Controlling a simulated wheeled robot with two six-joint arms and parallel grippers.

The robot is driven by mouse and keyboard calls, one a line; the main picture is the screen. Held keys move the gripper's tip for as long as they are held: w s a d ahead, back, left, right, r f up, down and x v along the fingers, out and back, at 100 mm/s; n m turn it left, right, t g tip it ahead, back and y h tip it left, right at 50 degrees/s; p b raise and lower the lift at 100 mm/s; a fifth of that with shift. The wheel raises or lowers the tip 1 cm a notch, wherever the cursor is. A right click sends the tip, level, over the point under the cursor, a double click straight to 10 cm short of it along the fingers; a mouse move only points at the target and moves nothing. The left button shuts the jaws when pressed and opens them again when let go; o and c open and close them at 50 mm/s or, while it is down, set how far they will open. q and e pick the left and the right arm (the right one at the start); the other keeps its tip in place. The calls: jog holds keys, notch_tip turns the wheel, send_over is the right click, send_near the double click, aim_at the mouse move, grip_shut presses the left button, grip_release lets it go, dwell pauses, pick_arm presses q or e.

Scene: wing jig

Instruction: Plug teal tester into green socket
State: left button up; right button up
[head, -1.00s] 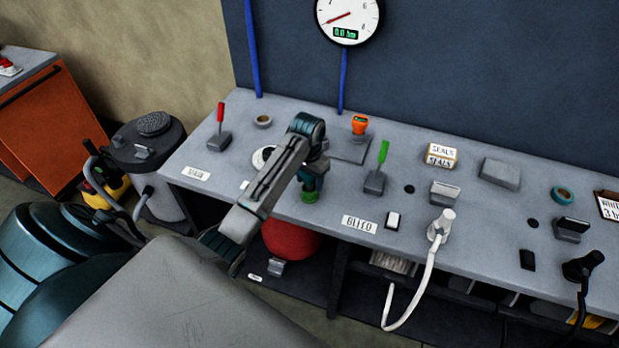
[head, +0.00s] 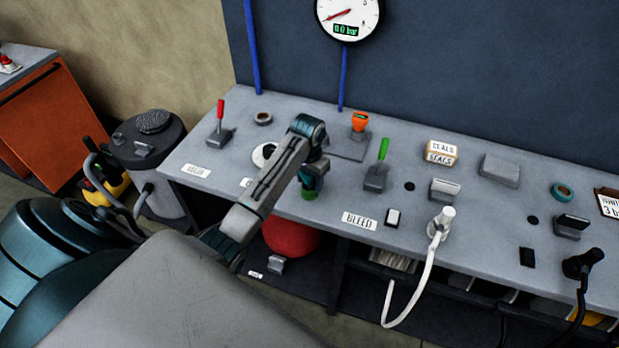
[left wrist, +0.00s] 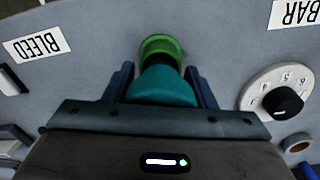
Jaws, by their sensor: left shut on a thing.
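The teal tester (left wrist: 162,88) is held between the two fingers of my left gripper (left wrist: 163,80), as the left wrist view shows. Its far end meets the green socket (left wrist: 160,46), which stands on the grey bench top. I cannot tell how deep the tester sits in the socket. In the head view my left gripper (head: 312,178) is above the green socket (head: 309,192), and the forearm hides part of the tester. My right gripper is not in view.
The grey bench (head: 215,150) carries a red lever (head: 220,112), a green lever (head: 382,152), an orange-topped part (head: 360,122) and a BLEED label (head: 359,221). A dial (left wrist: 273,97) is beside the socket. A white plug with hose (head: 440,225) stands farther right.

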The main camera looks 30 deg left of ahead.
pick_arm(q)
jog(key=shift+f, duration=0.3)
jog(key=shift+f, duration=0.5)
jog(key=o, duration=1)
jog(key=shift+o, duration=0.2)
jog(key=shift+r, duration=0.1)
